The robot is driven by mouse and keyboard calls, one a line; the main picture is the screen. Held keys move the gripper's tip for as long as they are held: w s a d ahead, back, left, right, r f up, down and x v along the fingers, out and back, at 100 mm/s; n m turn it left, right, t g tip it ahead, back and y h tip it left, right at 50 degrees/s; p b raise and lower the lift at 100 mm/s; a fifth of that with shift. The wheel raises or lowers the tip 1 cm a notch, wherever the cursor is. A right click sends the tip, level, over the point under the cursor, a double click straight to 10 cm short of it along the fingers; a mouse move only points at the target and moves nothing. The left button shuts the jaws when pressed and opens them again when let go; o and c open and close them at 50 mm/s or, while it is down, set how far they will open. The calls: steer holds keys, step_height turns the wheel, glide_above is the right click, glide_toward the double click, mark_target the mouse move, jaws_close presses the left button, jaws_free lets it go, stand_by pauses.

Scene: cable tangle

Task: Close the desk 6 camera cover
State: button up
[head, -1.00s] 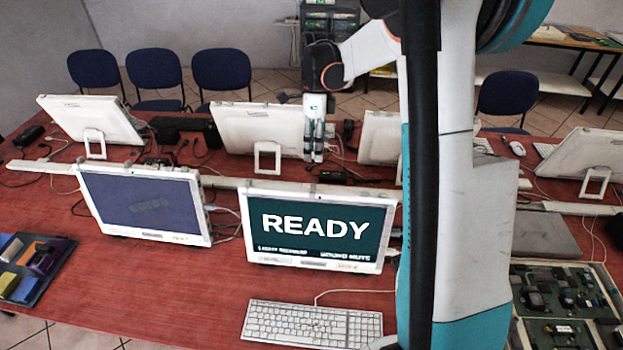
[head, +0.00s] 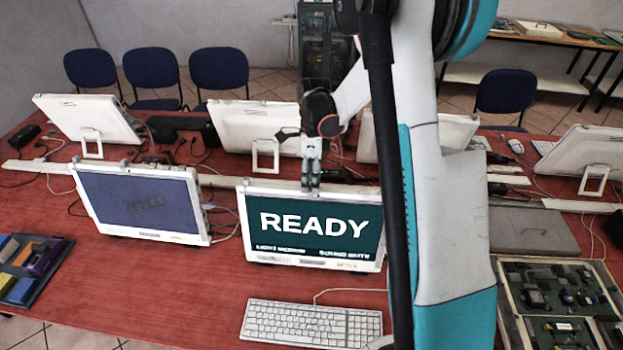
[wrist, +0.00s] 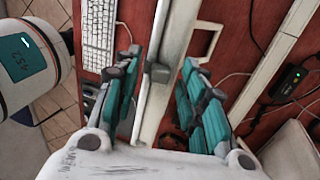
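A monitor (head: 312,258) with a dark green screen reading READY stands upright on the red desk. My gripper (head: 311,186) is directly at its top edge, pointing down. In the wrist view my gripper (wrist: 160,70) is open, with its teal and grey fingers on either side of the monitor's white top edge (wrist: 155,105). A small grey block (wrist: 158,73), which looks like the camera cover, sits on that edge between the fingers. No contact with it shows. In the head view the fingers hide this spot. I cannot read any desk number.
Another monitor (head: 140,202) with a blue screen stands to the left. A white keyboard (head: 311,325) lies in front of the READY monitor. White monitors (head: 247,125) seen from behind stand in the back row. A tray of circuit boards (head: 560,300) lies at the right.

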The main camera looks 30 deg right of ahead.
jaws_close()
steer(key=shift+s+d+b, duration=0.5)
steer(key=shift+s+d, duration=0.25)
steer(key=shift+d, duration=0.35)
jaws_free()
steer(key=shift+d, duration=0.1)
steer(key=v, duration=1.2)
